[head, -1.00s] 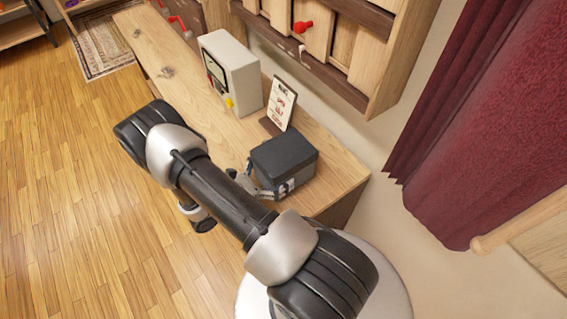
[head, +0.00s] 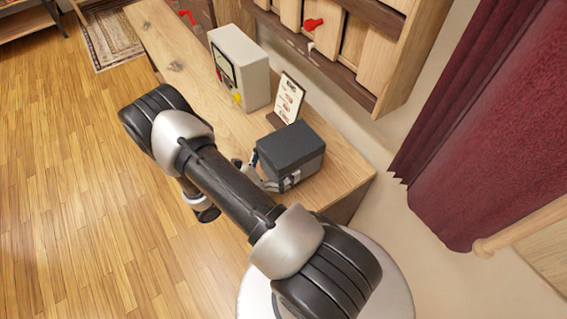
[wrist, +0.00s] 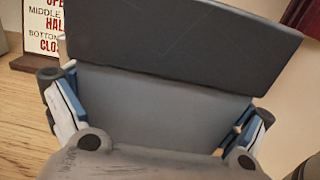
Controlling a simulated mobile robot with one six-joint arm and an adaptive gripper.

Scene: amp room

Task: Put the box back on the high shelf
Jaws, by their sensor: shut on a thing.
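The box (head: 290,148) is dark grey with a lid, at the near right end of the wooden counter (head: 225,135). My gripper (head: 266,180) is at the box's near left side, partly hidden behind my arm. In the wrist view the box (wrist: 170,100) fills the middle, its lid edge across the top. The fingers of my gripper (wrist: 155,122) are on its left and right sides, shut on it. The box looks level. I cannot tell whether it rests on the counter or is just above it. A wooden wall unit (head: 352,50) hangs above the counter; its inside is mostly hidden.
A sign on a stand (head: 288,98) stands just behind the box, with a pale meter (head: 245,68) beyond it. The wall unit has a red handle (head: 313,24). A dark red curtain (head: 475,110) hangs at the right. The wooden floor (head: 80,200) at left is clear.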

